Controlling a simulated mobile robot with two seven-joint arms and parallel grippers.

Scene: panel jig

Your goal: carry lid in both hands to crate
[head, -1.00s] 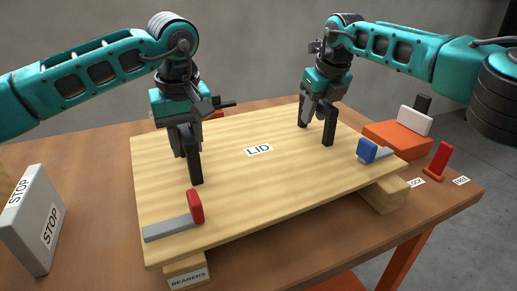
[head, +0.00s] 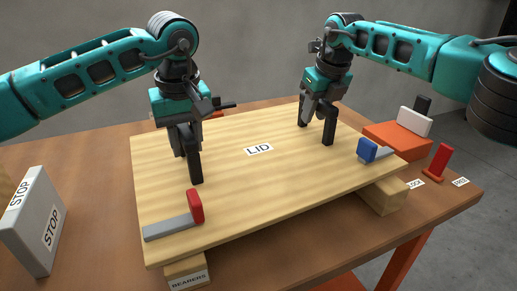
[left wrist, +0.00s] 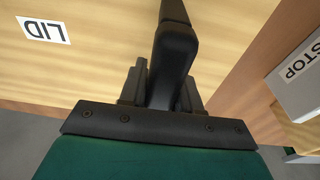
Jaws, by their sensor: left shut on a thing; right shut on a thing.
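The lid (head: 255,185) is a flat pale wooden board with a "LID" label; its label (left wrist: 42,30) also shows in the left wrist view. My left gripper (head: 190,160) is over the lid's left part, fingers pointing down and shut on it. My right gripper (head: 317,125) is over the far right part, also shut on it. The exact grip points are hidden by the fingers. A wooden bearer (head: 186,270) shows under the front left corner and another (head: 385,197) under the right side. I cannot tell whether the lid touches them. No crate is recognisable.
A grey bar with a red block (head: 196,206) and one with a blue block (head: 367,150) are at the lid's edges. A grey STOP block (head: 38,220) stands left. An orange block (head: 385,141) and a red upright lever (head: 438,160) stand right.

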